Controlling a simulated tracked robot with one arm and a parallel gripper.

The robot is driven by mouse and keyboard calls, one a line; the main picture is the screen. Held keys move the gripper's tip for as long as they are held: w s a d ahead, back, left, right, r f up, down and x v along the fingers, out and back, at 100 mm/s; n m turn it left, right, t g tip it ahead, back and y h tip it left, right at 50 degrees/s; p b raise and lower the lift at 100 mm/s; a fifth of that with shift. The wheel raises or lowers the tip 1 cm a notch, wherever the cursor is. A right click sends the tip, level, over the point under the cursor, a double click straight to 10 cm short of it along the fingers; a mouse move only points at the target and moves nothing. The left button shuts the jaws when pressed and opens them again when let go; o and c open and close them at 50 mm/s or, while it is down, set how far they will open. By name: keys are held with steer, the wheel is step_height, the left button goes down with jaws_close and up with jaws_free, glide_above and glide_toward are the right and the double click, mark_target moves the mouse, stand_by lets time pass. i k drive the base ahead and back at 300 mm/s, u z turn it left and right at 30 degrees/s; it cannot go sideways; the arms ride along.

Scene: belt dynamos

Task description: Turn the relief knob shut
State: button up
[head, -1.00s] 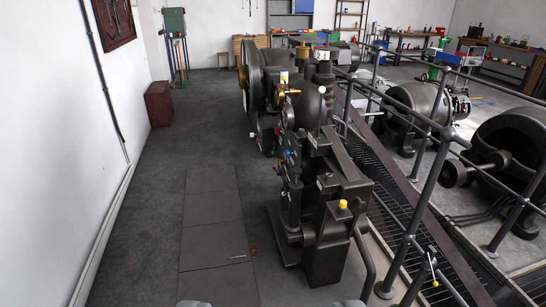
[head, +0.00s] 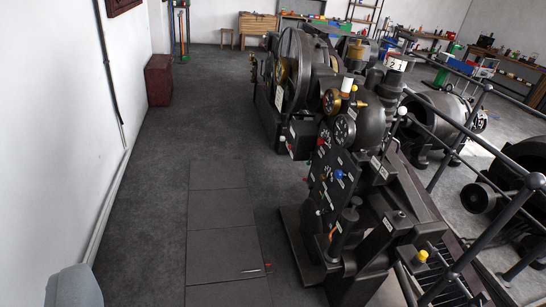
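A dark machine with a control panel (head: 330,190) stands right of centre in the head view. A yellow knob (head: 420,256) sits on the lower right of the machine. Round dials (head: 344,129) and brass fittings are above the panel. I cannot tell which knob is the relief knob. A rounded grey part (head: 75,287) shows at the bottom left; it may be mine. I cannot make out any gripper fingers, and nothing touches the panel.
Dark floor plates (head: 222,255) run along the open aisle left of the machine. A white wall (head: 50,150) bounds the left side, with a dark red box (head: 159,80) against it. Railings (head: 480,150) and more dynamos stand at the right. Workbenches line the back.

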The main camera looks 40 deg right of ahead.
mark_target(339, 174)
steer(key=u, duration=0.15)
steer(key=i, duration=1.35)
steer(key=z, duration=0.75)
steer(key=i, duration=1.25)
steer(key=z, duration=0.8)
